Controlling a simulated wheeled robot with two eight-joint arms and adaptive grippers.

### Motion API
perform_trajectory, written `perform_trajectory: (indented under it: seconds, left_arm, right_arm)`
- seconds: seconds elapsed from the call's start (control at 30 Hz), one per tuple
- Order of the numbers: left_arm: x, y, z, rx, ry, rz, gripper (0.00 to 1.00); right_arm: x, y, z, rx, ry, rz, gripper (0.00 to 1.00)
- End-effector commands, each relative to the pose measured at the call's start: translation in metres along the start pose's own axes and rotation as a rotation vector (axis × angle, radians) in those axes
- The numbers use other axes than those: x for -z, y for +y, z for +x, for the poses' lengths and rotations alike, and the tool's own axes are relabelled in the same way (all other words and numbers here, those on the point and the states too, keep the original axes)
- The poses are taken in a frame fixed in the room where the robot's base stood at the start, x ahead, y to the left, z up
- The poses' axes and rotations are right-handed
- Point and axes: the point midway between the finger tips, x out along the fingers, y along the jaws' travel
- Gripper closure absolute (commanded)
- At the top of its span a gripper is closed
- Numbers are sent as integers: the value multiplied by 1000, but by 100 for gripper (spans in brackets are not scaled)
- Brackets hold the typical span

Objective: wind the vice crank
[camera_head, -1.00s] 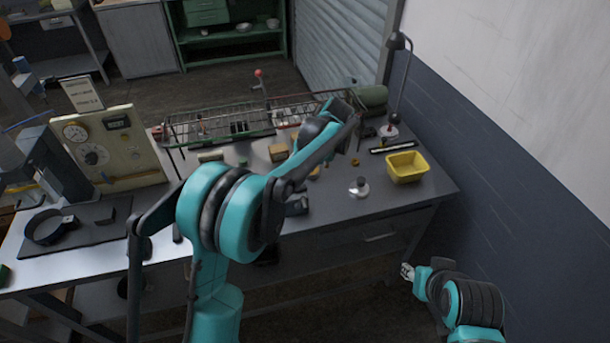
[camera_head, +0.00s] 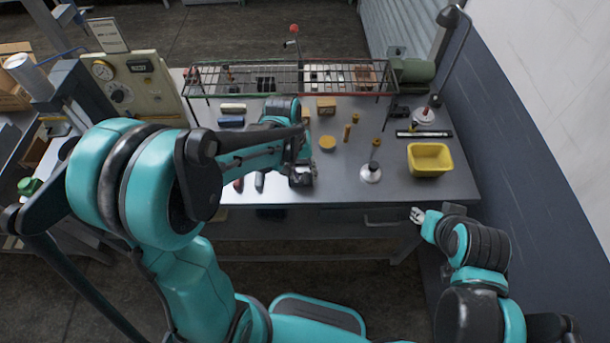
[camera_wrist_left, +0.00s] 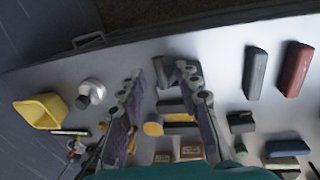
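A dark grey vice (camera_head: 302,176) stands at the front edge of the bench in the head view. Its crank cannot be made out clearly behind my left arm. My left arm reaches over the bench to it, and the arm hides the left fingertips in the head view. In the left wrist view my left gripper (camera_wrist_left: 162,72) has its two fingers apart, with dark grey vice parts (camera_wrist_left: 173,104) seen between them. Contact cannot be told. My right gripper (camera_head: 418,215) is low near the bench's front right, away from the vice; its fingers are too small to judge.
A yellow bin (camera_head: 430,158) and a silver-based stand (camera_head: 371,173) are to the right of the vice. A wire rack (camera_head: 330,78) runs along the back. A lamp (camera_head: 437,85) stands at back right. Blocks and a yellow disc (camera_head: 327,143) lie around the vice.

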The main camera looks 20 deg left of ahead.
Motion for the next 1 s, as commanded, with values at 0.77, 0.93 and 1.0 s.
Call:
perform_trajectory:
  seconds: [0.77, 0.93, 1.0]
  left_arm:
    - [0, 0, 13, 3, 0, 0, 100]
    - [0, 2, 14, 26, -1, 1, 100]
    - [0, 4, 14, 51, 0, 3, 100]
  right_arm:
    - [-2, 0, 2, 0, 0, 0, 63]
    - [-2, 0, 3, 0, 0, 0, 63]
    - [-3, 0, 4, 0, 0, 0, 63]
